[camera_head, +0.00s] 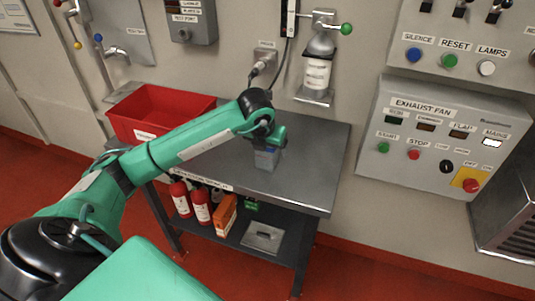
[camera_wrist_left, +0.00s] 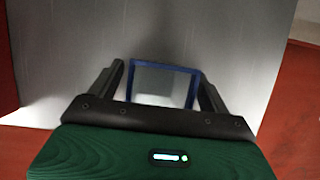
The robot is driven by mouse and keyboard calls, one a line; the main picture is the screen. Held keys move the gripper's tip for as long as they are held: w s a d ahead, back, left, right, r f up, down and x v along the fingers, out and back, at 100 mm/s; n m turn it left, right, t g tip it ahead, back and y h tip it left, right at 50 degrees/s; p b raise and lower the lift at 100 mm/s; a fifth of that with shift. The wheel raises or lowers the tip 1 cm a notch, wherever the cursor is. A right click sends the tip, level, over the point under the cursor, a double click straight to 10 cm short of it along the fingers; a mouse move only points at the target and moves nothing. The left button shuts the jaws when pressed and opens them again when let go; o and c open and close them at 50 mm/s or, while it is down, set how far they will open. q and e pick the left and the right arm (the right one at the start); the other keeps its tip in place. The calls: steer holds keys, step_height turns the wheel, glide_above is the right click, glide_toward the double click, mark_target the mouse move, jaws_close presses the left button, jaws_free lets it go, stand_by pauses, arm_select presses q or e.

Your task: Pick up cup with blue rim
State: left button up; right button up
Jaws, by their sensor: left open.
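The cup with the blue rim (camera_head: 267,158) stands on the grey metal table (camera_head: 312,172), partly hidden behind my left gripper (camera_head: 270,143) in the head view. In the left wrist view the cup (camera_wrist_left: 162,84) shows as a square blue rim around a pale inside. My left gripper (camera_wrist_left: 163,82) is open, with one dark finger on each side of the cup. I cannot tell whether the fingers touch it. My right gripper is not in view.
A red bin (camera_head: 160,108) stands on the table's left part. The tabletop right of the cup is clear. A lower shelf holds red bottles (camera_head: 201,205) and an orange box (camera_head: 224,214). A control panel (camera_head: 450,140) hangs on the wall to the right.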

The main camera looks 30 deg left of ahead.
arm_select(q)
steer(key=c, duration=0.9)
steer(key=shift+c, duration=0.8)
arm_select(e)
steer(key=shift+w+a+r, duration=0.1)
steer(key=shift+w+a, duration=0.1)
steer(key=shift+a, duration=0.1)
